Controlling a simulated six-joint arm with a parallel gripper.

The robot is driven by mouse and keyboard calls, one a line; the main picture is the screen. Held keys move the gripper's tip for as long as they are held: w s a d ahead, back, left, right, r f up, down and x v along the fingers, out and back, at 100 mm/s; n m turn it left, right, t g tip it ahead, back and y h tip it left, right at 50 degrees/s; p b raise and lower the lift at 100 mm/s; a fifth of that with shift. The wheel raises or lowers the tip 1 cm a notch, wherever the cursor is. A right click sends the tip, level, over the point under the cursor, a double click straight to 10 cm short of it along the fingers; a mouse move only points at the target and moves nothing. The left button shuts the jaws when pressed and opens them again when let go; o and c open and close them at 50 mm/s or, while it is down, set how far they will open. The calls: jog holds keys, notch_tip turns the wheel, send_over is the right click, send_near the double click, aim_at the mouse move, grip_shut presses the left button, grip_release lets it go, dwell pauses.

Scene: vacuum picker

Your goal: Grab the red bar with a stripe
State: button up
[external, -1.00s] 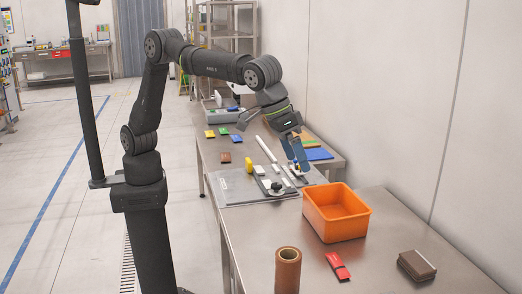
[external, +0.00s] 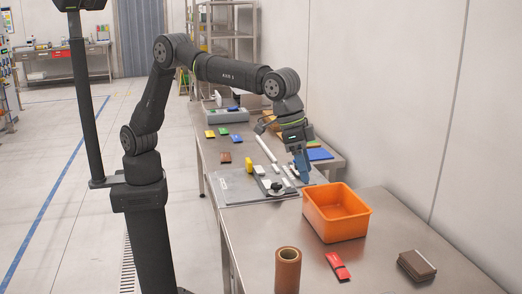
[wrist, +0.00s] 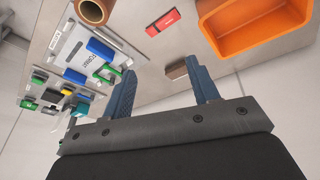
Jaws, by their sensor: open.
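The red bar (external: 338,266) lies flat on the near metal table, between the brown tube and a brown block; a line crosses it. It also shows in the wrist view (wrist: 163,21), near the top middle, with a small pale patch. My gripper (external: 304,180) is above the far table, left of and behind the orange bin, well away from the bar.
The orange bin (external: 336,217) stands behind the bar. The brown tube (external: 288,270) stands upright at left, and the brown block (external: 416,265) lies at right. A grey plate (external: 235,185) with fittings lies on the far table. The table around the bar is clear.

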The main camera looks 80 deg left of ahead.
jog(key=w+a+f+m+g+h, duration=0.2)
jog(key=w+a+f+m+g, duration=0.1)
jog(key=w+f+m, duration=0.75)
jog(key=m, duration=0.3)
send_near(335, 257)
jog(key=shift+s+d+f, duration=0.2)
jog(key=shift+f, duration=0.3)
jog(key=shift+s+d+f, duration=0.15)
jog(key=shift+s+f, duration=0.05)
jog(key=shift+f, duration=0.3)
jog(key=shift+w+x, duration=0.15)
jog(key=shift+x, duration=1.3)
jog(key=shift+w+x, duration=0.15)
jog(key=shift+x, duration=1.35)
jog(key=shift+d+r, duration=0.1)
jog(key=c, duration=1.1)
